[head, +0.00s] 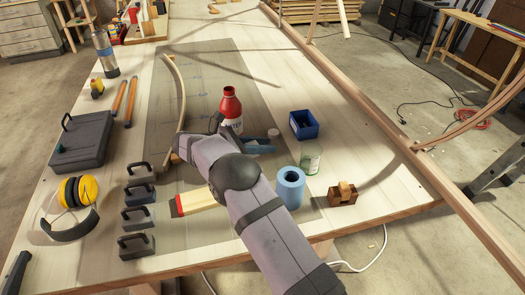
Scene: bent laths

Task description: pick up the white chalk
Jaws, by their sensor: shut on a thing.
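My gripper (215,123) shows only in part, as a dark shape beyond my grey arm and at the left of a red bottle (231,104). The arm hides most of it. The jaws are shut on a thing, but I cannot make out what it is. I cannot pick out the white chalk for sure. A small pale cylinder (273,133) stands right of the bottle, and a flat blue-grey thing (262,149) lies just in front of it.
A blue box (304,124), a glass jar (310,158), a blue roll (290,188) and a wooden block (342,194) stand at the right. A bent lath (181,90) stands behind.

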